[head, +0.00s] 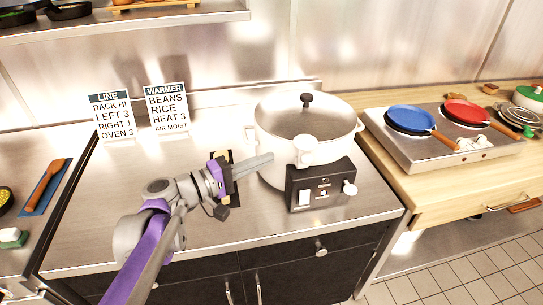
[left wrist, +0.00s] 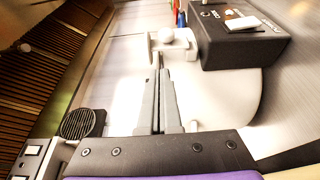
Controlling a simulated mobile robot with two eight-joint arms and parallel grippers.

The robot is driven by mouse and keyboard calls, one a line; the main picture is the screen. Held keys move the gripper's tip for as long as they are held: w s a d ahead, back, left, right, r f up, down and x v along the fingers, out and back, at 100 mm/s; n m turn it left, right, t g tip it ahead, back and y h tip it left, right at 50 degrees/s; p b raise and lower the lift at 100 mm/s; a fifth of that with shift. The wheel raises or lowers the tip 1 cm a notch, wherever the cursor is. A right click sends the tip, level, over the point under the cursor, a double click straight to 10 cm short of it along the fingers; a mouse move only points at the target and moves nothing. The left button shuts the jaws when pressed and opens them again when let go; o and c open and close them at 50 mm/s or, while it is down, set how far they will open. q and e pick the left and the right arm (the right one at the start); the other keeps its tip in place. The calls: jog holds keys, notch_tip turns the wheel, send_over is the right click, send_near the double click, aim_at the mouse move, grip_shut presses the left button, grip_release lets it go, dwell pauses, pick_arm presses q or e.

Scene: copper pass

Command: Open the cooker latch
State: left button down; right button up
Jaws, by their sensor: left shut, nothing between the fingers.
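The white cooker (head: 275,130) stands on the steel counter, with a glass lid (head: 330,112) and black lid knob (head: 306,99). Its black control box (head: 321,184) faces front. A white rounded latch piece (head: 305,146) sticks out above the box; it also shows in the left wrist view (left wrist: 167,38). My left gripper (head: 271,159) is shut and empty, its fingertips just left of the latch at the cooker's front. In the left wrist view its fingertips (left wrist: 160,72) lie close to the latch; I cannot tell whether they touch. My right gripper is not in view.
Two cards, a line card (head: 112,115) and a warmer card (head: 167,108), stand behind at the left. A steel hob (head: 440,150) with a blue pan (head: 411,118) and a red pan (head: 466,112) is at the right. The counter left of the cooker is mostly clear.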

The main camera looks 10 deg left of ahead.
aim_at(305, 157)
pick_arm(q)
jog(key=x, duration=0.8)
jog(key=shift+w+d, duration=0.15)
jog(key=shift+s+d+r+m, duration=0.1)
jog(key=shift+s+m, duration=0.25)
jog(key=shift+m, duration=0.25)
jog(key=shift+s+m+t+h+p, duration=0.2)
jog(key=shift+m+t+h+p, duration=0.1)
jog(key=shift+m+p, duration=0.1)
jog(key=m, duration=0.1)
jog(key=s+m, duration=0.1)
jog(key=shift+d+m+h, duration=0.25)
jog(key=shift+m+h, duration=0.05)
jog(key=shift+h, duration=0.1)
jog(key=m, duration=0.1)
jog(key=s+m+h, duration=0.1)
jog(key=m, duration=0.2)
jog(key=shift+s+d+f+p, duration=0.2)
jog(key=shift+s+f+p, duration=0.1)
jog(key=shift+f, duration=0.1)
jog(key=shift+a+f+h, duration=0.1)
jog(key=shift+h, duration=0.2)
